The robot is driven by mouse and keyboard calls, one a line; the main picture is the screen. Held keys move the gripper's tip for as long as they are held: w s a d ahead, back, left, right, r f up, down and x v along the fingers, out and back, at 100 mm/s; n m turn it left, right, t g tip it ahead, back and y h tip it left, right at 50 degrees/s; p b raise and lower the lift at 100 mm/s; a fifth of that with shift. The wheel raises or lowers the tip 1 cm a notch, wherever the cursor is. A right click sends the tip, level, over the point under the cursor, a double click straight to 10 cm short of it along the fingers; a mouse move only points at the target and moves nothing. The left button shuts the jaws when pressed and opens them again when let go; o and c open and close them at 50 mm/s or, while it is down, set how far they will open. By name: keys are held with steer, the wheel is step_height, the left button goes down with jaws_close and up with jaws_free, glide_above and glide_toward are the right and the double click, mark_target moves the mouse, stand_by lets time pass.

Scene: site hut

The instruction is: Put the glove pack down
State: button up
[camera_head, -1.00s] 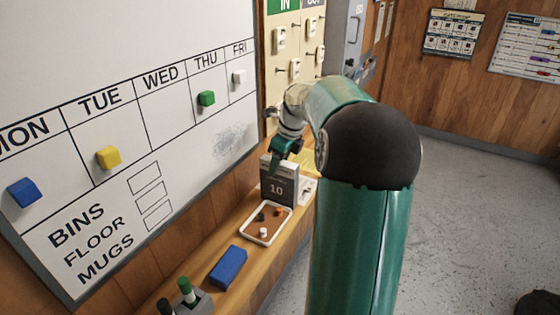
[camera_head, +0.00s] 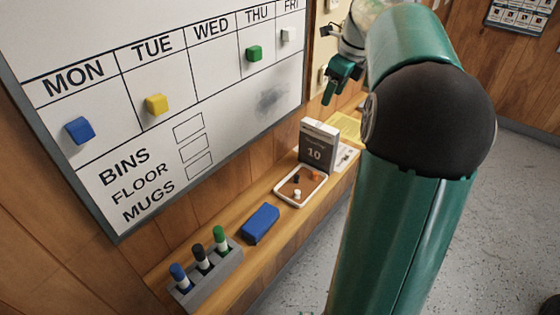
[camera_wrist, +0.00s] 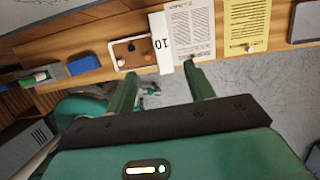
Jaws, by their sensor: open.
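The glove pack (camera_head: 317,158), a grey box with a white top band and the number 10, stands upright on the wooden ledge (camera_head: 235,212), just behind the tray. In the wrist view the pack (camera_wrist: 160,43) shows as a narrow white face marked 10, between the tray and a printed sheet. My gripper (camera_head: 338,92) is above the pack in the head view, apart from it. In the wrist view its two fingers (camera_wrist: 160,78) are spread, with nothing between them.
A small tray (camera_head: 301,190) with pins, a blue eraser (camera_head: 260,223) and a marker holder (camera_head: 212,277) stand along the ledge. Papers (camera_wrist: 191,28) lie beyond the pack. A whiteboard (camera_head: 140,60) with coloured magnets hangs above. Grey floor lies in front.

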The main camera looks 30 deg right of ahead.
steer(key=s+a+n, duration=0.3)
steer(key=a+n, duration=0.4)
steer(key=a, duration=0.2)
steer(key=s+a+f+n+t+h, duration=0.1)
steer(key=s+a+n, duration=0.3)
steer(key=a+n, duration=0.4)
steer(key=s+a+f+n, duration=0.1)
steer(key=s+a+n, duration=0.3)
steer(key=a+n, duration=0.4)
steer(key=a, duration=0.3)
steer(key=shift+a+f+t+h, duration=0.15)
steer(key=shift+a+t+h, duration=0.15)
steer(key=shift+a+t, duration=0.1)
steer(key=shift+o, duration=0.5)
steer(key=s+a+f+n+t, duration=0.1)
steer(key=s+a+f+n, duration=0.3)
steer(key=n, duration=0.4)
steer(key=shift+s+a+f+n, duration=0.35)
steer(key=shift+s+f, duration=0.1)
steer(key=shift+s, duration=0.65)
steer(key=shift+s+f, duration=0.1)
steer(key=shift+f, duration=0.05)
steer(key=shift+c, duration=0.5)
steer(key=c, duration=0.3)
steer(key=shift+a, duration=0.1)
steer(key=shift+c, duration=0.3)
steer(key=shift+a, duration=0.1)
